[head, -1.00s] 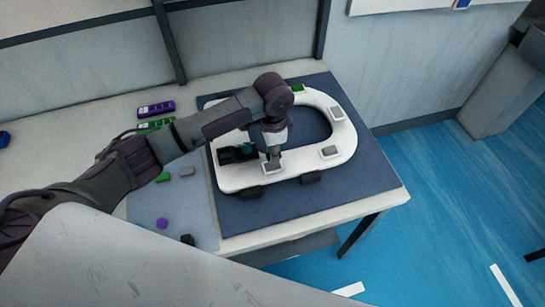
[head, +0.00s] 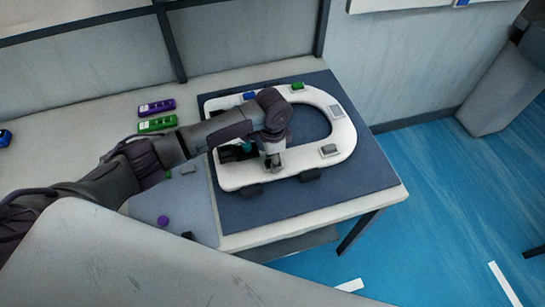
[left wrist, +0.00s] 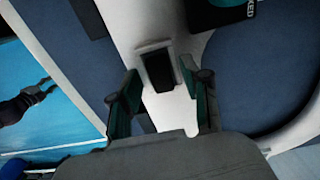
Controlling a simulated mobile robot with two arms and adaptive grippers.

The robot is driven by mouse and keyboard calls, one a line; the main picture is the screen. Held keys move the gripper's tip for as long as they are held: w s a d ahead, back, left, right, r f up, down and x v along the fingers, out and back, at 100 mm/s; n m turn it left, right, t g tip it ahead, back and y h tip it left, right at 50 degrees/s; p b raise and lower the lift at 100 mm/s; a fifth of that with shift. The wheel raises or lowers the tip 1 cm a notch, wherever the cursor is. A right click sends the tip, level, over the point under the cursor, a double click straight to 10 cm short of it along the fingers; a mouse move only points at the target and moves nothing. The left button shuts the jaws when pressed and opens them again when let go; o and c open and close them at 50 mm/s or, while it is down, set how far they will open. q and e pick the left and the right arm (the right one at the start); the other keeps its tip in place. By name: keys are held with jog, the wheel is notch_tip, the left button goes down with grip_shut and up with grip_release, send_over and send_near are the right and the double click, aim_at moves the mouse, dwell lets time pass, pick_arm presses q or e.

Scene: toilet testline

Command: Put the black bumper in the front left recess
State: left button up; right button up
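A white oval seat (head: 233,182) lies on a dark blue mat. My left gripper (head: 274,163) is low over its near left part in the head view. In the left wrist view, the fingers (left wrist: 160,103) are apart and open. Just beyond them, a dark rectangular face sits in a grey rim (left wrist: 158,68) on the white seat; I cannot tell whether it is the black bumper seated or a bare recess. The head view shows this spot largely hidden by the gripper. A small black piece (head: 187,236) lies at the table's near edge, partly cut off.
Green (head: 297,86) and blue (head: 250,96) pieces sit on the seat's far side, and grey pads (head: 329,151) on its right. A black box (head: 232,153) stands beside the gripper. A purple piece (head: 163,221) lies on the table's left part. Bare mat (head: 365,180) is at right.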

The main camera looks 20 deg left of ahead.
pick_arm(q)
notch_tip(320, 180, up, 12)
jog(key=b, duration=0.1)
jog(key=shift+r, duration=0.15)
dwell(0.4)
dwell(0.4)
